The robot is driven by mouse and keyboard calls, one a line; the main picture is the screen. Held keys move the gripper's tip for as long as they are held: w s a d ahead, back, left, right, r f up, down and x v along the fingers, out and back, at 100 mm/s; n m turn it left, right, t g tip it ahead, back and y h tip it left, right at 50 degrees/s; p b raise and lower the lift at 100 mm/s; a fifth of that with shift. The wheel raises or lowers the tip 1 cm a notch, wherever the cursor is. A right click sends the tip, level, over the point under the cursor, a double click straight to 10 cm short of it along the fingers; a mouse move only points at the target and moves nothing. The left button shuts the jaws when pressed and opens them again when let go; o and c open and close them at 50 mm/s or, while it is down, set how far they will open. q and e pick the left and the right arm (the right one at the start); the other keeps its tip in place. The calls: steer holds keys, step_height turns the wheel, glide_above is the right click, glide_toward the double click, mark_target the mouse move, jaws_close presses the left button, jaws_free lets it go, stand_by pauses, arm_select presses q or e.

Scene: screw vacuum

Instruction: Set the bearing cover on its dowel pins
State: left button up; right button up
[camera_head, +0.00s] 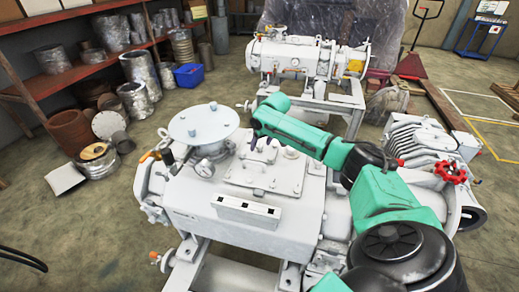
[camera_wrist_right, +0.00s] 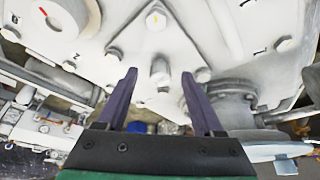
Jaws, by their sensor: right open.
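A pale grey vacuum machine (camera_head: 190,190) fills the middle of the head view. On its top lies a bolted, roughly square plate (camera_head: 262,180) with a raised middle. I cannot tell for sure which part is the bearing cover, and I can make out no dowel pins. My right gripper (camera_head: 262,141) is above the plate's far side, fingers downward. In the right wrist view its two dark purple fingers (camera_wrist_right: 159,80) are spread, with nothing held between them. A pale bolted surface (camera_wrist_right: 185,35) lies beyond the fingertips. My left gripper is not in view.
A white slotted block (camera_head: 247,211) sits near the machine's front edge. A red handwheel (camera_head: 449,170) is at right. A second machine (camera_head: 308,62) stands behind, and shelves (camera_head: 60,85) at left.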

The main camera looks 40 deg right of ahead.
steer(key=shift+x, duration=0.8)
steer(key=shift+r, duration=0.1)
jaws_close()
steer(key=shift+r, duration=0.1)
stand_by(0.5)
